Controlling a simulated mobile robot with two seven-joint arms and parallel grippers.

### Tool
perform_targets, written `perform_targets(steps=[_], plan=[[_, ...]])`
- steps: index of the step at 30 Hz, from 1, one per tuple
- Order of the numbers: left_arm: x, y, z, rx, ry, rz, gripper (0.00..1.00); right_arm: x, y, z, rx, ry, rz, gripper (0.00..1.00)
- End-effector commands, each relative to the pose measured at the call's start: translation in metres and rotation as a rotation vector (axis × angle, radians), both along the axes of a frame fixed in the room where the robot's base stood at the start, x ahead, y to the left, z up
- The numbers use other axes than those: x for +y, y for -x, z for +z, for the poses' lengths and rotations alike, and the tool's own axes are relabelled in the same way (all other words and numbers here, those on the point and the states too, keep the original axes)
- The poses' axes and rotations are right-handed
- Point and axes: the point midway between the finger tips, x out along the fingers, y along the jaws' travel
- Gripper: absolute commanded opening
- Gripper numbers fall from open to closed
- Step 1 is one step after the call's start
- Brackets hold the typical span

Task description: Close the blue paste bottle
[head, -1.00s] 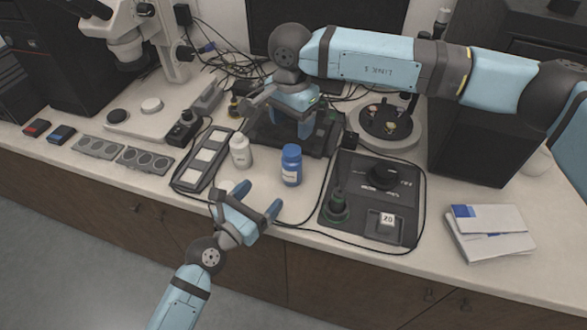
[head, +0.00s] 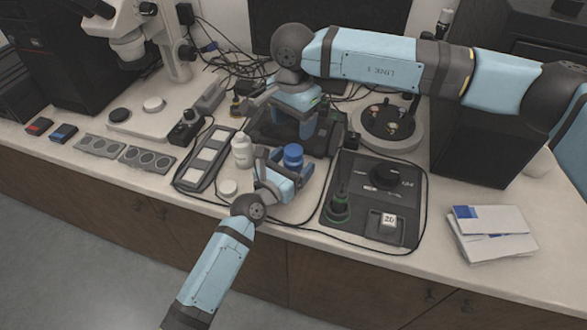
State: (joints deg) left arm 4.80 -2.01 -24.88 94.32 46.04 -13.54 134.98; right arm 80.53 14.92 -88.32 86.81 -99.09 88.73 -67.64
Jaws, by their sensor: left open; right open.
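The blue paste bottle (head: 293,155) stands upright on the bench in the head view. Its blue top shows; its lower part is hidden behind my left gripper. My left gripper (head: 285,165) is open, with its fingers reaching to either side of the bottle; I cannot tell whether they touch it. My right gripper (head: 305,122) is open and empty, pointing down behind the bottle, over a dark device (head: 265,140). A small white round cap (head: 228,187) lies on the bench left of my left gripper.
A white bottle (head: 241,152) stands close left of the blue one. A black panel with pale squares (head: 204,158) lies further left. A black control unit with a knob (head: 360,200) is to the right. Papers (head: 490,232) lie at the far right.

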Motion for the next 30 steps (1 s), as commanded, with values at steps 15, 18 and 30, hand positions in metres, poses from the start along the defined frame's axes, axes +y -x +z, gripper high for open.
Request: perform_targets(steps=[15, 18, 30], plan=[[-0.0091, -0.0128, -0.0002, 0.001, -0.001, 0.0, 0.81, 0.0, 0.0, 0.0, 0.0, 0.0, 0.0, 0.65], [-0.009, -0.0127, -0.0002, 0.001, -0.001, 0.0, 0.58, 0.0, 0.0, 0.0001, 0.0, 0.0, 0.0, 0.65], [-0.0088, -0.0127, -0.0003, 0.001, -0.001, 0.0, 0.0, 0.0008, 0.0006, -0.0004, 0.002, -0.001, 0.064, 0.65]])
